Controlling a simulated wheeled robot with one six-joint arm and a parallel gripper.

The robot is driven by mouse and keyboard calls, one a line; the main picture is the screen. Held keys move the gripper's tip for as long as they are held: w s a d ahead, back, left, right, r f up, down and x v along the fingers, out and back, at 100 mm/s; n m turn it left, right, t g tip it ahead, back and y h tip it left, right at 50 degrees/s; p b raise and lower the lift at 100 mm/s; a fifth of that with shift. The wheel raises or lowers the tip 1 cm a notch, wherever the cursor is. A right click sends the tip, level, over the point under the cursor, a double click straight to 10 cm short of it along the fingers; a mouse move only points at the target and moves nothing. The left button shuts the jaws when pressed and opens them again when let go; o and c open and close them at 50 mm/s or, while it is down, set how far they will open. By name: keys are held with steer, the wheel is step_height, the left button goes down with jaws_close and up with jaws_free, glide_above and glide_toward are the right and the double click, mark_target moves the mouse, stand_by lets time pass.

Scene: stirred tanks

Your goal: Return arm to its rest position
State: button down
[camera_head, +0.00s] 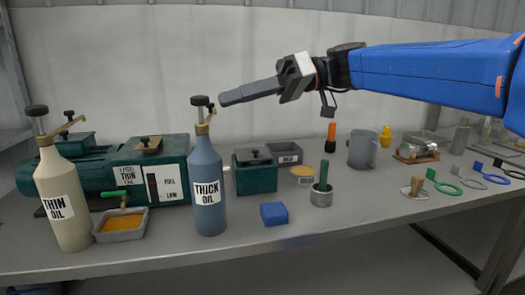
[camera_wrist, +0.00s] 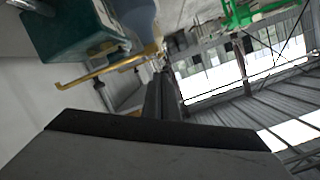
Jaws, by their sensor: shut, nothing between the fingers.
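My gripper (camera_head: 250,93) is shut and empty. It points left in the head view, in the air above the bench, with its tip just right of the pump top of the thick oil bottle (camera_head: 208,180). Whether it touches the pump top cannot be told. My blue arm reaches in from the right. In the wrist view my dark shut fingers (camera_wrist: 162,98) point away from the camera, close to a brass spout (camera_wrist: 105,72).
A cream thin oil bottle (camera_head: 63,205) stands at the left. Behind are a green machine (camera_head: 95,170) and a green box (camera_head: 255,175). A blue block (camera_head: 274,213), grey jug (camera_head: 363,150) and coloured ring tools (camera_head: 445,183) lie along the bench (camera_head: 330,235). The air above is open.

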steer(key=s+d+f+m+t+h, duration=0.3)
steer(key=s+d+f+m+h, duration=0.2)
steer(key=d+f, duration=0.6)
steer(key=s+d+f+m+t+h, duration=0.3)
steer(key=d+f, duration=0.8)
steer(key=f, duration=0.4)
steer(key=s+d+f+m+t+h, duration=0.2)
steer(key=s+d+f+m+h, duration=0.4)
steer(key=d+f, duration=0.6)
steer(key=shift+s+f+m+t+h, duration=0.3)
steer(key=shift+s+f+m+t, duration=0.1)
steer(key=shift+s+f, duration=0.3)
